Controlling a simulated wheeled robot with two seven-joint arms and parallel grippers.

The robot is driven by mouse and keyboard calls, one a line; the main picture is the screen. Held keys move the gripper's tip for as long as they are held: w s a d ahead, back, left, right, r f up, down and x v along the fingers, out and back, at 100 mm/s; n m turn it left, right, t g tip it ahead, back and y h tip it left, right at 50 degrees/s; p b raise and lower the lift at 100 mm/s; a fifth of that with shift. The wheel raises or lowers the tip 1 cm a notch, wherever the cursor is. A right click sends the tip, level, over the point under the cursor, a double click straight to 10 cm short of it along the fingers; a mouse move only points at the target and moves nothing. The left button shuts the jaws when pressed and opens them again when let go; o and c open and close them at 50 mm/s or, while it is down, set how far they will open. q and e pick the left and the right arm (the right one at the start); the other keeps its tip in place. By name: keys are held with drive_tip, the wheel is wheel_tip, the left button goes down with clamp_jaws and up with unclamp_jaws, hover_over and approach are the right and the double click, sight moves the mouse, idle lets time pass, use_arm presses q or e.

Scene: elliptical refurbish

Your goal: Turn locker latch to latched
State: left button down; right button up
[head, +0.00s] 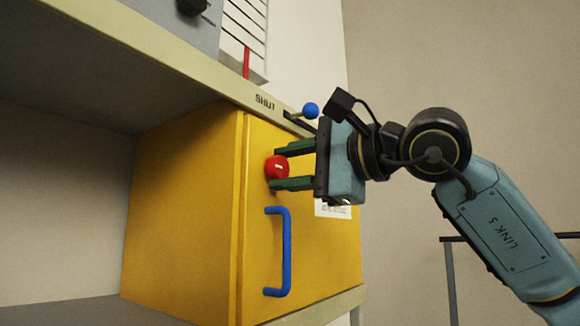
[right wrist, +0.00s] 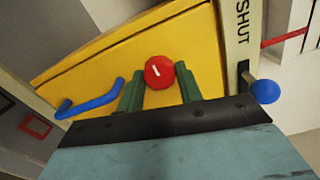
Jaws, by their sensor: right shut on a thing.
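The yellow locker (head: 185,210) stands in the shelf unit with its door closed. Its latch is a red round knob (head: 277,167) with a small white mark, on the door above the blue handle. My right gripper (head: 283,168) reaches in from the right with its green fingers above and below the knob, shut on it. In the right wrist view the red knob (right wrist: 159,72) sits between the fingertips, its white mark tilted. My left gripper is in neither view.
A blue door handle (head: 285,250) sits just below the knob. A blue-ended lever (head: 310,110) projects from the shelf edge beside the word SHUT, close to my right gripper. A grey box (head: 180,22) stands on the shelf above. Open space lies to the right.

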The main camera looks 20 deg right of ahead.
drive_tip(key=o, duration=1)
drive_tip(key=shift+s+d, duration=0.35)
drive_tip(key=shift+s, duration=0.05)
drive_tip(key=b+v, duration=0.3)
drive_tip(key=v, duration=0.9)
drive_tip(key=shift+s+d, duration=0.1)
drive_tip(key=shift+s, duration=0.05)
